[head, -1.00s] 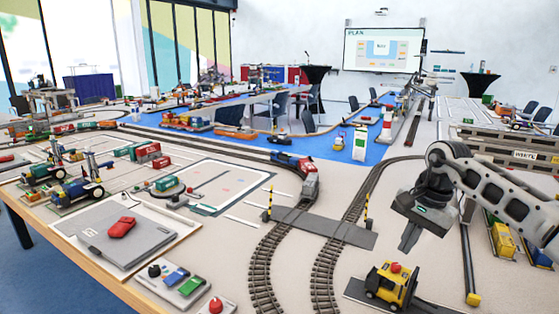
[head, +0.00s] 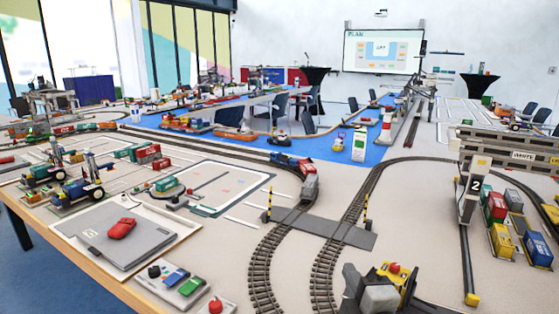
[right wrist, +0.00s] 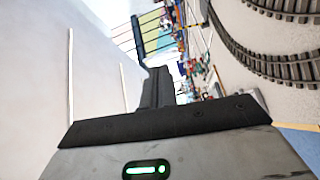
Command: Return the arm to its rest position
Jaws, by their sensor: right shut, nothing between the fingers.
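My right gripper (head: 349,270) shows at the bottom edge of the head view, dark and grey, overlapping the yellow truck (head: 408,277). In the right wrist view its fingers (right wrist: 156,88) are together with nothing between them, and they point out toward the tilted room. Most of my right arm is out of the head view. My left gripper is not in view.
The yellow truck with a red top stands beside the gripper, partly hidden. Rail tracks (head: 327,262) and a grey crossing (head: 322,227) lie left of it. A crane post marked 2 (head: 474,190) and several containers (head: 503,241) stand at right.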

